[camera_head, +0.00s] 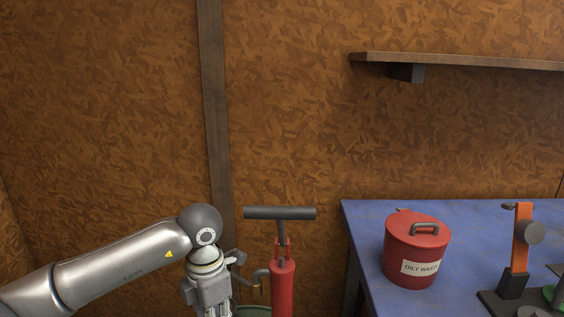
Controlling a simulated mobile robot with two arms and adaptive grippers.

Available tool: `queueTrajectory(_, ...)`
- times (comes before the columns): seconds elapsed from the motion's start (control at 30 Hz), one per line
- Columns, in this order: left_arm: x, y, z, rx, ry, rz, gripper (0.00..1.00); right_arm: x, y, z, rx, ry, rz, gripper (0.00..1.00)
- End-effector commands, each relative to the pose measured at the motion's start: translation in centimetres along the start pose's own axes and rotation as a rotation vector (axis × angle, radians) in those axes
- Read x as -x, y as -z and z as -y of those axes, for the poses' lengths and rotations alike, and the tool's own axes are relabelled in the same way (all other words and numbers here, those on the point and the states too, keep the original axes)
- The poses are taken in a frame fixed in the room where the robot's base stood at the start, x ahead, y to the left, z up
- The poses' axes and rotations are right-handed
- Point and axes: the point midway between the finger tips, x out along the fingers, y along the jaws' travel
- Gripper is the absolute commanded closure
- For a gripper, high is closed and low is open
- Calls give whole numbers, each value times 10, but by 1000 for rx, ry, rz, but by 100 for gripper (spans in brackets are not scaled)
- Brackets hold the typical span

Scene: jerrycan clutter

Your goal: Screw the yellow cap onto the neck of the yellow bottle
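My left arm comes in from the lower left, and its gripper (212,292) hangs down at the bottom edge of the head view. Its fingertips are cut off by the frame, so I cannot tell whether it is open or shut or holds anything. The gripper is just left of a red hand pump. My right gripper is not in view. I see neither a yellow bottle nor a yellow cap.
The red pump (282,289) has a dark T-handle (280,213). A blue table (369,221) at right bears a red lidded "OILY WASTE" can (412,250) and an orange and black stand (521,240). A wooden shelf (460,61) is above.

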Motion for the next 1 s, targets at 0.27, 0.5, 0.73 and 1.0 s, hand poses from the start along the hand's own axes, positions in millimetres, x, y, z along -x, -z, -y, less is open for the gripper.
queueTrajectory(0.27, -1, 1, 0, -44, -1, 0, 100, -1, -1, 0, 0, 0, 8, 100)
queueTrajectory(0.5, 0, 2, 1, -128, -2, 0, 100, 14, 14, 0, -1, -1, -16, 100)
queueTrajectory(0.73, 0, 3, 2, -209, -3, 1, 100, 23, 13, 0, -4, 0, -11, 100)
queueTrajectory(1.0, 0, 4, 3, -303, -2, 0, 100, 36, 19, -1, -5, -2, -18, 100)
